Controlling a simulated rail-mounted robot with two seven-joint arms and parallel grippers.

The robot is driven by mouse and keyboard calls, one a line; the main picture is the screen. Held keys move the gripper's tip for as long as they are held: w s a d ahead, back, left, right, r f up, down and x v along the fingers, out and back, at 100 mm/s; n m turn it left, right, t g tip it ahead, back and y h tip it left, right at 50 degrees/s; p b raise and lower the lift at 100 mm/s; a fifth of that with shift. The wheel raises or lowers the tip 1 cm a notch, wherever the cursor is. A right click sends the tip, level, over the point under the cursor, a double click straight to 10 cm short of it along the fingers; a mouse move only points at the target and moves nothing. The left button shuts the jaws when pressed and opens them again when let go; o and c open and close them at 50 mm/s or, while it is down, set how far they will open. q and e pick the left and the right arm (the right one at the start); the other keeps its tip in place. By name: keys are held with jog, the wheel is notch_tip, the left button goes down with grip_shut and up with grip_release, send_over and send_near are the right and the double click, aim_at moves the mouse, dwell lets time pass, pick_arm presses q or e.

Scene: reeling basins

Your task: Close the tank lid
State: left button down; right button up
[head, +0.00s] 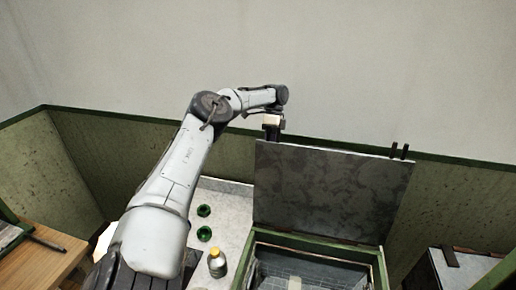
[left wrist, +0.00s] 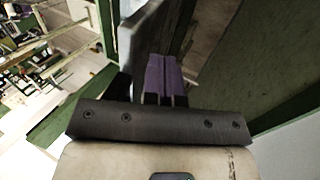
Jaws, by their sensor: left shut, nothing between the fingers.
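The tank lid (head: 330,190) is a dark grey mottled panel standing nearly upright at the back of the green-rimmed tank (head: 375,258), so the tank is open. My left gripper (head: 271,134) is at the lid's top left corner, its lower end partly hidden behind the top edge. In the left wrist view, its purple fingers (left wrist: 164,78) are together and empty, beside a grey panel (left wrist: 140,28) that looks like the lid. Whether they touch it I cannot tell. My right gripper is not in view.
A yellow-capped bottle (head: 217,264) and two green round items (head: 204,210) (head: 204,234) stand on the pale counter left of the tank. A wooden table (head: 40,260) is at far left, and a wall is behind.

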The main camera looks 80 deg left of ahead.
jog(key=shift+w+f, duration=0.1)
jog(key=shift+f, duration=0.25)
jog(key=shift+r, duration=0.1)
